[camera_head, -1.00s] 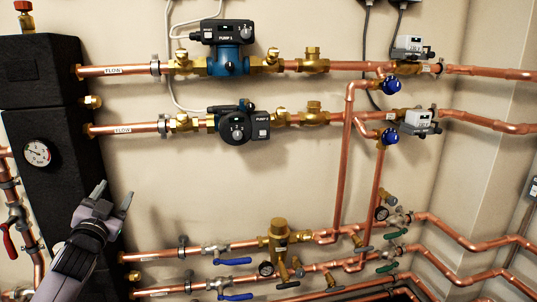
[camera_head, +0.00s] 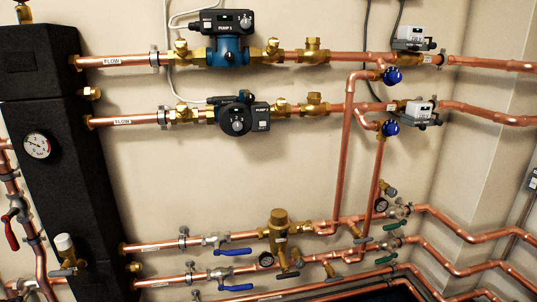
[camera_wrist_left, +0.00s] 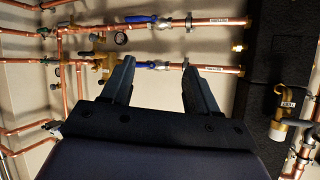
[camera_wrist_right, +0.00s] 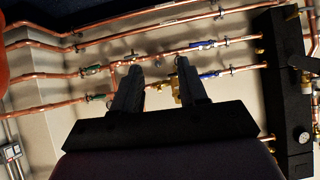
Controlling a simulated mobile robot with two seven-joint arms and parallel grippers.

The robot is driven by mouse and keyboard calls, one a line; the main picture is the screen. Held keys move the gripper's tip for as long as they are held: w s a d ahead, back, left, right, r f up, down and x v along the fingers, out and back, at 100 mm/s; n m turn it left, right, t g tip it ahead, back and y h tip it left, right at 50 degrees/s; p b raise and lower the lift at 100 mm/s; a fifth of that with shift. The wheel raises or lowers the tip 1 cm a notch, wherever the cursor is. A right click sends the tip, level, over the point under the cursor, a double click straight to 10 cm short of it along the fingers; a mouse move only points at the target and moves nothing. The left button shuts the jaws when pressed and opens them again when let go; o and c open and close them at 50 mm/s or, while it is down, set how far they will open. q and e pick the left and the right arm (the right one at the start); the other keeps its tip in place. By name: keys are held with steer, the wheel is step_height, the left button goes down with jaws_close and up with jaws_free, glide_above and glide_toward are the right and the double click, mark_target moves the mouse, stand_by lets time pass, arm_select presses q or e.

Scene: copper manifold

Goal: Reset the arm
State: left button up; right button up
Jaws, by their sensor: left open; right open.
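My left gripper (camera_wrist_left: 158,68) shows in the left wrist view, its two dark fingers spread apart with nothing between them. Lower copper pipes with blue-handled valves lie beyond its fingertips. My right gripper (camera_wrist_right: 158,75) shows in the right wrist view, also open and empty, with copper pipes and a brass fitting beyond its fingers. Neither gripper nor arm is in the head view. I see no contact between either gripper and the pipework.
The copper manifold has a blue pump (camera_head: 228,48), a black pump (camera_head: 236,119) and blue valve handles (camera_head: 234,252) along the lower pipes. A black insulated block (camera_head: 62,160) with a gauge (camera_head: 37,146) stands at left. Bare wall (camera_head: 230,185) lies between the pipe rows.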

arm_select(q)
steer(key=s+d+f+g+h, duration=0.15)
steer(key=s+d, duration=0.25)
steer(key=s, duration=0.8)
step_height(320, 180, up, 15)
steer(key=s+a+y+p, duration=0.1)
steer(key=s+p, duration=0.1)
steer(key=p, duration=1.7)
steer(key=shift+s+a+n, duration=0.15)
steer(key=shift+a+n, duration=0.05)
steer(key=shift+n, duration=0.2)
arm_select(e)
step_height(320, 180, up, 15)
steer(key=s+d, duration=0.1)
steer(key=d, duration=0.1)
steer(key=shift+s+r+h, duration=0.15)
steer(key=shift+r+h, duration=0.05)
steer(key=shift+h, duration=0.1)
arm_select(q)
steer(key=shift+f, duration=0.1)
